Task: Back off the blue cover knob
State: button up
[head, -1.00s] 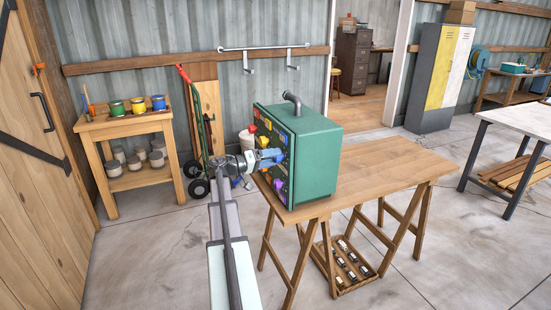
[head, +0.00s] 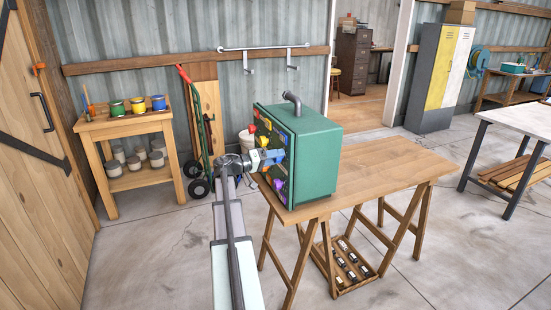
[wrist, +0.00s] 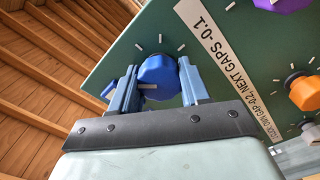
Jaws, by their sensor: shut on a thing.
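The blue cover knob (wrist: 158,75) sits on the dark green panel (wrist: 215,75) in the wrist view, with white tick marks around it and a white line on it. My gripper (wrist: 155,82) has one blue-grey finger on each side of the knob and is shut on it. In the head view my gripper (head: 268,157) reaches the knob-covered face of the green cabinet (head: 318,165) from the left. There the fingers hide most of the held knob.
A purple knob (wrist: 284,4) and an orange knob (wrist: 305,92) sit beside a white label strip (wrist: 240,75). The cabinet stands on a wooden trestle table (head: 385,175), whose right part is clear. A grey pipe (head: 292,100) rises from the cabinet top.

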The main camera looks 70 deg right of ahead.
jog(key=shift+c, duration=1.1)
jog(key=n, duration=0.4)
jog(key=shift+n, duration=2.5)
jog(key=o, duration=1)
jog(key=shift+o, duration=0.2)
